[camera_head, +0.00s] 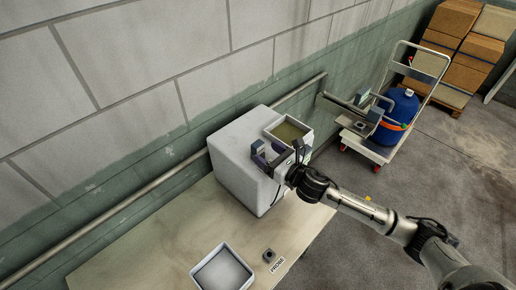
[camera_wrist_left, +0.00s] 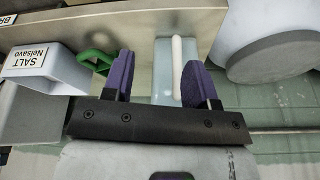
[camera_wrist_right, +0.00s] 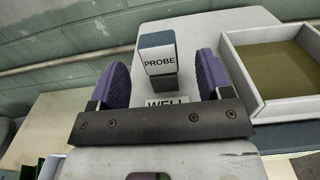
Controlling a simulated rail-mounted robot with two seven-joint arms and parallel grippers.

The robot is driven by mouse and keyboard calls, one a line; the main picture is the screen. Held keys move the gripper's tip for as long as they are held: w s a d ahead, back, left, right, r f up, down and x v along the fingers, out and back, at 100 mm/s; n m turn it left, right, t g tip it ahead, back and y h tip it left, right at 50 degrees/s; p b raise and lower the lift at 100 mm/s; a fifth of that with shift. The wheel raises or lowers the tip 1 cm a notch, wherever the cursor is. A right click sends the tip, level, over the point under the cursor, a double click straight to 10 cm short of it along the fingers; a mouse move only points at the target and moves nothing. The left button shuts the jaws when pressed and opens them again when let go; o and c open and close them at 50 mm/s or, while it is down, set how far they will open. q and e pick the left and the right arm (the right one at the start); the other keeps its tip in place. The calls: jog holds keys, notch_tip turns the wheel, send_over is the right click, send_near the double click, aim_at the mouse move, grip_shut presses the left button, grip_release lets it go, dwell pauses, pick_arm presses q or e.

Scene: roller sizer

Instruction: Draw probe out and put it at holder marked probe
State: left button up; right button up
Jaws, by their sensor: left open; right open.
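The probe (camera_wrist_right: 158,52), a grey-blue block labelled PROBE on a darker lower part, stands in the top of a white box-shaped machine (camera_head: 236,165). It also shows in the head view (camera_head: 257,147). A WELL label (camera_wrist_right: 167,101) is in front of it. My right gripper (camera_wrist_right: 162,80) is open, with the probe between its purple fingers in the picture; no contact shows. The holder (camera_head: 269,255) is a small dark block on the table beside a PROBE label (camera_head: 277,264). My left gripper (camera_wrist_left: 162,85) is open, outside the head view.
A tray with olive contents (camera_wrist_right: 232,65) sits on the machine, right of the probe. A white tray (camera_head: 198,275) is left of the holder. A pale rod (camera_wrist_left: 177,55), a green handle (camera_wrist_left: 95,60) and a SALT box (camera_wrist_left: 45,65) are near my left gripper. A cart (camera_head: 375,150) stands behind.

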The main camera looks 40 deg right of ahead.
aim_at(261, 150)
jog(key=shift+w+a+f, duration=0.1)
jog(key=shift+w+a, duration=0.05)
jog(key=shift+w, duration=1)
jog(key=shift+w+a+f, duration=0.1)
jog(key=shift+w+a, duration=0.05)
jog(key=shift+w, duration=0.95)
jog(key=c, duration=1.1)
jog(key=shift+o, duration=0.2)
jog(key=shift+r, duration=0.1)
